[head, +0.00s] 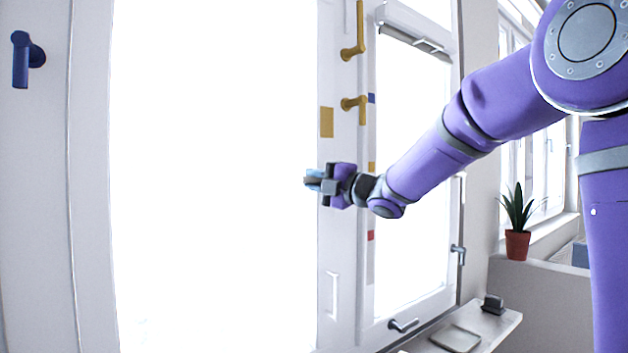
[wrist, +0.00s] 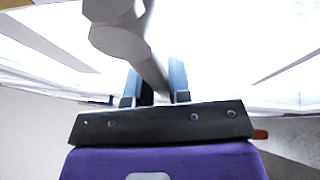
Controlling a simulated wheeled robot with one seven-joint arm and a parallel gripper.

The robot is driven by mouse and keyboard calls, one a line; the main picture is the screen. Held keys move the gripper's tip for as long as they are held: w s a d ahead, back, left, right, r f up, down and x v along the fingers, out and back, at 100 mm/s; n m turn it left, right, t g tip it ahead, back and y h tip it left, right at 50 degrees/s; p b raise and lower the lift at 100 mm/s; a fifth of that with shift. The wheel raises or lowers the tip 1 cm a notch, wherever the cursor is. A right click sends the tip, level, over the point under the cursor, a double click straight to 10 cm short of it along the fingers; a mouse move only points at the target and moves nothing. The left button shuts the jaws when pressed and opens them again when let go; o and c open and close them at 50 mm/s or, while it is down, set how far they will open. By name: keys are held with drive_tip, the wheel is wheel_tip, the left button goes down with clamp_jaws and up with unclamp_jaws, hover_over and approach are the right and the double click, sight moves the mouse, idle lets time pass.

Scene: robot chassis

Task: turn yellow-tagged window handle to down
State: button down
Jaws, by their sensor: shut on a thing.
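A small yellow tag (head: 372,167) sits on the window frame, just right of and above my gripper in the head view. My gripper (head: 314,180) is at the window frame, level with that tag, and hides the handle there in the head view. In the wrist view, a pale grey window handle (wrist: 145,55) runs from a thick rounded end at the top down between the two fingers. My gripper (wrist: 155,88) is shut on the handle's bar. The handle's exact angle on the frame cannot be told.
Two brass handles (head: 355,105) are above my gripper, the lower beside a blue tag (head: 371,98). A larger ochre plate (head: 326,122) is left of them. A red tag (head: 370,236) is below. A blue handle (head: 24,60) is far left. A plant (head: 517,220) stands right.

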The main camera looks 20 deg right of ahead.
drive_tip(key=shift+f, duration=0.1)
drive_tip(key=w+d+f+n+g+h, duration=0.2)
drive_tip(key=d+f+n+h, duration=0.4)
drive_tip(key=n, duration=0.8)
drive_tip(key=shift+d+f+n+g, duration=0.3)
drive_tip(key=shift+d+f+g, duration=0.15)
drive_tip(key=shift+g, duration=0.15)
drive_tip(key=shift+w+h, duration=0.1)
drive_tip(key=shift+h, duration=0.2)
drive_tip(key=c, duration=1.1)
unclamp_jaws()
drive_tip(key=shift+o, duration=0.2)
drive_tip(key=v, duration=1)
drive_tip(key=shift+s, duration=0.3)
